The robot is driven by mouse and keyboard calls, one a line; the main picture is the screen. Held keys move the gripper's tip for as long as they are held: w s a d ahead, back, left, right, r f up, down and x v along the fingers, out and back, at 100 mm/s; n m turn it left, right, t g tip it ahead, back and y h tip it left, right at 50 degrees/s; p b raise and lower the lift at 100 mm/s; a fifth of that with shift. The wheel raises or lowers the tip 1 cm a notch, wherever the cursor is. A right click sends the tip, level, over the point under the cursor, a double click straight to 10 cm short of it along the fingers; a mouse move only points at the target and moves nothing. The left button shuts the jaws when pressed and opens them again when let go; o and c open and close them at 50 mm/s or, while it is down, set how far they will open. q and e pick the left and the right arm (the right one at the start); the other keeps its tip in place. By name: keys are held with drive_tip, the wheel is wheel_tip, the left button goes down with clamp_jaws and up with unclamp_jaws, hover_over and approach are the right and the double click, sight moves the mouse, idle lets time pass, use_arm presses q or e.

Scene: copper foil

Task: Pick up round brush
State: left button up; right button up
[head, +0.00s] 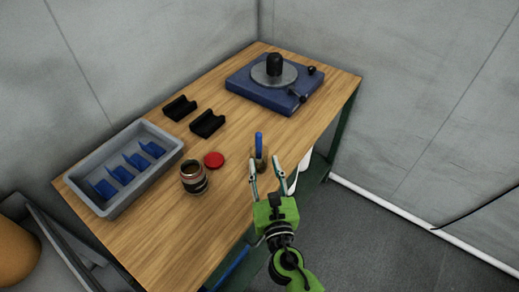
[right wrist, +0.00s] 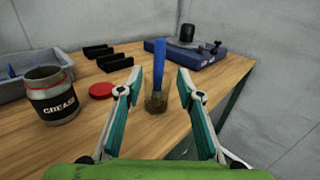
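The round brush (head: 259,144) stands upright near the table's front right edge, its blue handle up and a brownish lower part down. It also shows in the right wrist view (right wrist: 159,66), framed between my two fingers. My right gripper (head: 266,166) is open and empty, its fingertips close to the brush on the near side. I see no contact, and the exact gap in depth is hard to tell. My left gripper is not in view.
A grease jar (head: 194,180) and a red lid (head: 214,160) are left of the brush. A grey bin (head: 165,163) with blue dividers is at the left. Two black holders (head: 207,123) and a blue turntable device (head: 262,93) stand farther back on the wooden table (head: 221,208).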

sight(259, 145)
drive_tip(key=w, duration=0.3)
drive_tip(key=w+a, duration=0.1)
drive_tip(key=w, duration=0.2)
drive_tip(key=w+p, duration=0.1)
drive_tip(key=w, duration=0.2)
drive_tip(key=shift+w+a+f, duration=0.15)
drive_tip(key=shift+w+a, duration=0.05)
drive_tip(key=shift+a, duration=0.15)
drive_tip(key=shift+s, duration=0.1)
clamp_jaws()
